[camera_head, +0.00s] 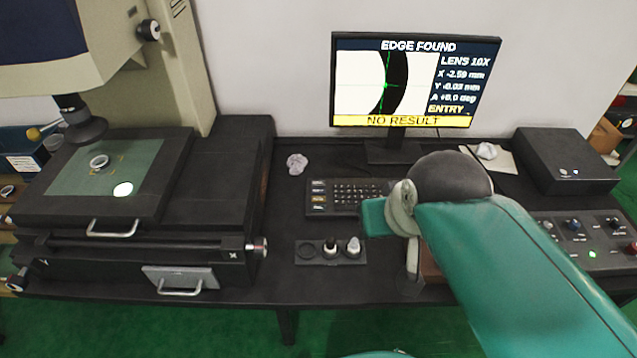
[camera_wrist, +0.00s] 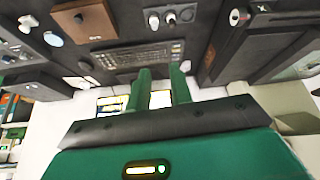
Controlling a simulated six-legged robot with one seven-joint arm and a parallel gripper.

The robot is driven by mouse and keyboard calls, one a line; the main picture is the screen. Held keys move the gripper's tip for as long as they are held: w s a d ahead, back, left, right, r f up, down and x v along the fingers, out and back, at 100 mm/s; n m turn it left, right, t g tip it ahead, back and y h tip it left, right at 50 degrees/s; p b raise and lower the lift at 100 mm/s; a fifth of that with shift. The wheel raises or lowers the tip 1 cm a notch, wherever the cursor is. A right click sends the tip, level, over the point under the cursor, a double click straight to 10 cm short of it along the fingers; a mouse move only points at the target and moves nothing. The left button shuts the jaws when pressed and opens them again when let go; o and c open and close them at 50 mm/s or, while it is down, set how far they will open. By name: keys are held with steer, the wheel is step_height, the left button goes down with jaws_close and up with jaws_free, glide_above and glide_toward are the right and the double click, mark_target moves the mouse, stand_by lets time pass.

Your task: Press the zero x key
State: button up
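The black keyboard (camera_head: 345,196) lies on the dark bench below the monitor, with a column of larger labelled keys (camera_head: 318,196) at its left end. I cannot read which of them is the zero x key. In the wrist view, the keyboard (camera_wrist: 145,55) appears upside down, beyond the fingertips. My gripper (camera_wrist: 160,75) is open and empty, its two green fingers apart with a gap between them. They look to be above the keyboard, apart from it. In the head view, my arm hides the fingers and the keyboard's right end.
The monitor (camera_head: 416,84) reads "EDGE FOUND", "LENS 10X" and "NO RESULT". A tray (camera_head: 304,252) with small knobbed items stands before the keyboard. The measuring stage (camera_head: 178,190) is left, a control box (camera_head: 590,243) right.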

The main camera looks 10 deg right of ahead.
jaws_close()
stand_by(1.3)
